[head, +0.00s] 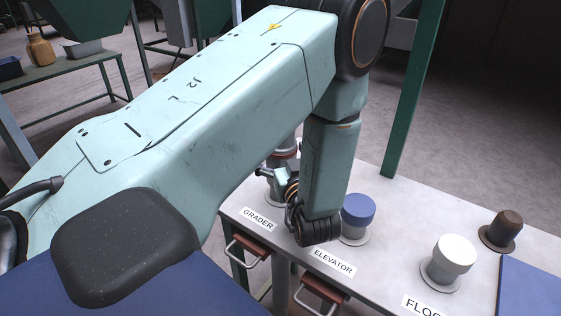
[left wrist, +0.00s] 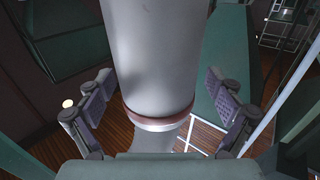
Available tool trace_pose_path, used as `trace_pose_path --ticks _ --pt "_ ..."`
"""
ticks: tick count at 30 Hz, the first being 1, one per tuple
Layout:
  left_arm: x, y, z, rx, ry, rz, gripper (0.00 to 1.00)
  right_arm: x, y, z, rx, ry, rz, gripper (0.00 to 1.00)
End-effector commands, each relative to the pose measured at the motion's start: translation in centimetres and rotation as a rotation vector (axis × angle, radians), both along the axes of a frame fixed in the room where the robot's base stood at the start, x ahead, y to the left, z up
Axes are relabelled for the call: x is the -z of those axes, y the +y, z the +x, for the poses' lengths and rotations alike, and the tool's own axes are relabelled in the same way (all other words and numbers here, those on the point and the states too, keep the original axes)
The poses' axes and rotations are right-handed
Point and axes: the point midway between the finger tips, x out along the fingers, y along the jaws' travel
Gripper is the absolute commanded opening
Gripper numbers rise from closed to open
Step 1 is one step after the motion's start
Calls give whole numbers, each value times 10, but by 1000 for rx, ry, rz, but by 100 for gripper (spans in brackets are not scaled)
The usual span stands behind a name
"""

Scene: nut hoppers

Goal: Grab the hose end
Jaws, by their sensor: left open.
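The hose end is a pale grey cylinder with a reddish-brown band (left wrist: 158,123). It fills the middle of the left wrist view, with a narrower grey part below the band. In the head view a small part of it (head: 283,160) shows behind my left forearm, above the GRADER label. My left gripper (head: 272,180) is beside it, mostly hidden by my own wrist. In the left wrist view the open fingers stand on either side of the cylinder, with gaps and no contact visible. My right gripper is in neither view.
The pale table holds a blue-capped fitting (head: 358,212), a white-capped fitting (head: 452,258) and a brown-topped fitting (head: 502,229). Labels GRADER (head: 258,219) and ELEVATOR (head: 332,262) mark the front edge, above red-brown handles (head: 248,250). A green post (head: 412,95) rises behind the table.

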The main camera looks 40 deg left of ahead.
Motion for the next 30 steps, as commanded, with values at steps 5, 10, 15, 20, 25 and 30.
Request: trace_pose_path --ticks 5,10,15,20,25,30 --pt "-1 1 2 2 -1 1 93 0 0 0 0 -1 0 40" --pt "-1 1 2 1 -1 1 88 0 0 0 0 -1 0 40" --pt "0 1 2 1 -1 1 73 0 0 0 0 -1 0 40" --pt "0 1 2 1 -1 1 60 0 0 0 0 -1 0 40" --pt "-1 1 2 1 -1 1 45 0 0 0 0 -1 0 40" --pt "-1 1 2 1 -1 1 31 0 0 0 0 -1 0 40"
